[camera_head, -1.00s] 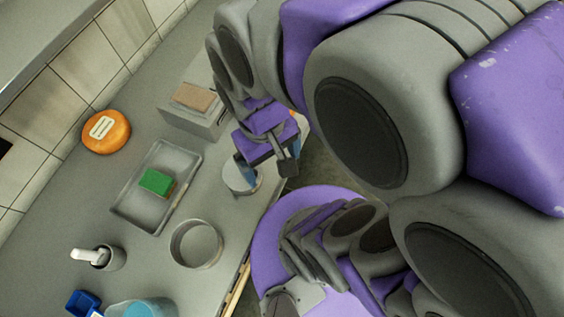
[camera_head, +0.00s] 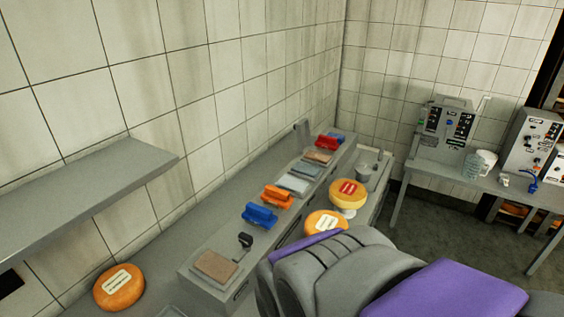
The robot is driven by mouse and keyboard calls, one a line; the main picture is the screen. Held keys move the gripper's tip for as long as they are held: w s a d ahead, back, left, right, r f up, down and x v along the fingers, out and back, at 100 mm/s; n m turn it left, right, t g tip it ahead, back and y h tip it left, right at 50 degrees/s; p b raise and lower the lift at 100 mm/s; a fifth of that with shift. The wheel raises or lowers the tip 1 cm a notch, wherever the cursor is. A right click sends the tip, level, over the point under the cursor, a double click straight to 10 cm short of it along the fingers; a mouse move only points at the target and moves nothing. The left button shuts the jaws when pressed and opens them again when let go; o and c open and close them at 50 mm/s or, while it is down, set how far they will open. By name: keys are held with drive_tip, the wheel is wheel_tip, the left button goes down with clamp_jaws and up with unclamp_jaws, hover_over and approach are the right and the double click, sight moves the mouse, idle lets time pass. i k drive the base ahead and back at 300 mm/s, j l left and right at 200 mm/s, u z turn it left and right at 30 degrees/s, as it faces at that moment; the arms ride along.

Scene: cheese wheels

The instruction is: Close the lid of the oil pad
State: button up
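Several pads and handled tools sit in a row on a long grey box (camera_head: 195,279) on the counter. A brown pad (camera_head: 215,266) lies at the near end, and another brownish pad (camera_head: 318,157) lies toward the far end. A small upright grey plate (camera_head: 302,132) stands at the far end by the wall; I cannot tell whether it is a lid. I cannot tell which pad is the oil pad. My grey and purple arm fills the lower right. My gripper is out of view, hidden behind the arm or outside the picture.
Blue (camera_head: 259,215), orange (camera_head: 277,195) and red (camera_head: 328,142) tools sit along the box. Cheese wheels stand right of it (camera_head: 347,193) and at lower left (camera_head: 118,287). A shelf (camera_head: 90,195) juts from the left wall. Machines (camera_head: 447,118) stand on a far table.

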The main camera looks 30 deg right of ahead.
sight(302, 129)
drive_tip(key=i+l+z, duration=0.15)
drive_tip(key=l, duration=0.4)
drive_tip(key=i+l+z, duration=0.2)
drive_tip(key=i+l, duration=0.15)
drive_tip(key=l, duration=0.15)
drive_tip(key=i+l+z, duration=0.15)
drive_tip(key=i+l, duration=0.15)
drive_tip(key=l, duration=0.15)
drive_tip(key=i+l+z, duration=0.2)
drive_tip(key=l, duration=0.25)
drive_tip(key=i, duration=0.15)
